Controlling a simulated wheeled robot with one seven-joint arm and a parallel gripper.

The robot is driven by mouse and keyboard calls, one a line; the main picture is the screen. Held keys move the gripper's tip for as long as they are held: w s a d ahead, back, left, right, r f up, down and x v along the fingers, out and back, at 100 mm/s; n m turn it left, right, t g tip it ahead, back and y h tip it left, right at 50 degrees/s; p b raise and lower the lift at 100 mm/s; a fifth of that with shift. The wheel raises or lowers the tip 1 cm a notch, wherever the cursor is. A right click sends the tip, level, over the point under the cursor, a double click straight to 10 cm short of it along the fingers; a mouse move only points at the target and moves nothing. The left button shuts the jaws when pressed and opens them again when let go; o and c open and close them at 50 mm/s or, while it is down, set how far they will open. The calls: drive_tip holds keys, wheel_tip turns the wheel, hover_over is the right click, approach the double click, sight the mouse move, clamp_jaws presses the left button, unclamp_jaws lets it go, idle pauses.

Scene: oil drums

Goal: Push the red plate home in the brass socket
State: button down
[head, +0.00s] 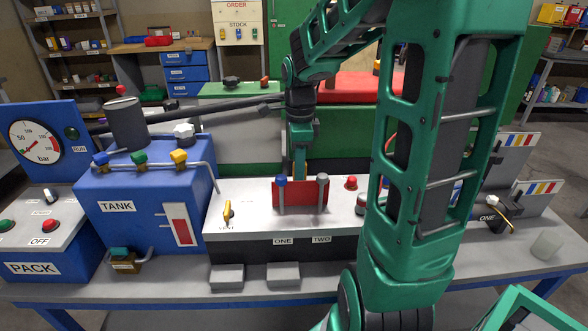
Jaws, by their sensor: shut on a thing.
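The red plate (302,197) stands upright at the front of the grey-topped control box, above the labels ONE and TWO. A blue-knobbed lever and a grey-knobbed lever rise in front of it, near its left and right ends. My gripper (299,174) points straight down at the plate's upper edge, between the two levers, and is shut on it. The fingertips are small and partly hidden there. I cannot make out a brass socket at the plate; its lower edge meets the box, and what lies behind it is hidden.
The blue tank (150,205) with coloured valve knobs stands left of the control box (250,215). A yellow lever (227,212) and red button (351,183) are on the box top. My arm hides its right part. Two grey blocks (227,277) lie in front.

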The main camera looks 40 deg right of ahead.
drive_tip(key=shift+f, duration=0.15)
drive_tip(key=c, duration=1.6)
unclamp_jaws()
wheel_tip(320, 180, up, 11)
drive_tip(key=shift+w+f, duration=0.1)
drive_tip(key=shift+f, duration=0.05)
